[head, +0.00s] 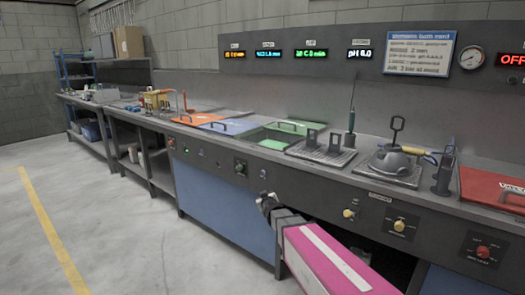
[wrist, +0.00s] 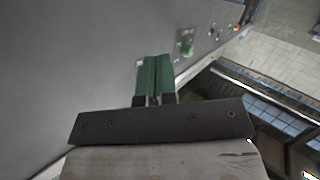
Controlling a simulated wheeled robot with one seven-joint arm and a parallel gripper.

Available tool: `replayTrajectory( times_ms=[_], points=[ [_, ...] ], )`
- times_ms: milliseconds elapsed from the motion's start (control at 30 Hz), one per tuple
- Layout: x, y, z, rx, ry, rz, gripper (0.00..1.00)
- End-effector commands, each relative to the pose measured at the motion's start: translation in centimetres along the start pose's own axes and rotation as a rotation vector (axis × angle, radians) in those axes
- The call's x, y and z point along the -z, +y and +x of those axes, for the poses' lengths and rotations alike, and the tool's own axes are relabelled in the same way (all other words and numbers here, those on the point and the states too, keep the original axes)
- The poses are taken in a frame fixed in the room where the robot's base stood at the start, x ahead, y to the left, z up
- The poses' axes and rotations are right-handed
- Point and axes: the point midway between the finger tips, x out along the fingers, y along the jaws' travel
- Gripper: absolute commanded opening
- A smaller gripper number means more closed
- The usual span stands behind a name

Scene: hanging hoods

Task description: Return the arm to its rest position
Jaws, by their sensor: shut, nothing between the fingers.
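My gripper (wrist: 154,78) shows in the wrist view with its two green fingers together and nothing between them. In the head view my pink arm comes up from the bottom right, and its dark end (head: 267,203) is in front of the bench's blue lower panel. The gripper is below the level of the worktop, and no contact with the bench shows. The fingers are too small to make out in the head view.
The long bench (head: 215,165) runs along the wall, with orange, blue, green and red lids (head: 492,190) on top. Knobs (head: 398,226) line its front. Grey floor (head: 120,230) with a yellow line (head: 52,230) is clear at left.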

Motion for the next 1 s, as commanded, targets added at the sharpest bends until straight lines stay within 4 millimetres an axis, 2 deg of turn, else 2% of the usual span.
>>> replayTrajectory(
  times_ms=[33,167,267,500,600,733,833,1000],
  points=[
    [-1.7,0.7,-1.6,0.031,-0.08,0.026,0.0],
    [-6.2,1.6,-5.0,0.105,-0.303,0.104,0.0],
    [-9.5,2.3,-8.3,0.141,-0.483,0.167,0.0],
    [-16.1,4.3,-18.3,0.156,-0.933,0.326,0.0],
    [-17.8,5.0,-22.3,0.137,-1.098,0.382,0.0],
    [-19.1,5.7,-26.1,0.109,-1.252,0.433,0.0],
    [-19.5,5.9,-27.7,0.094,-1.317,0.453,0.0],
    [-19.7,6.0,-28.3,0.087,-1.345,0.462,0.0]
  ],
)
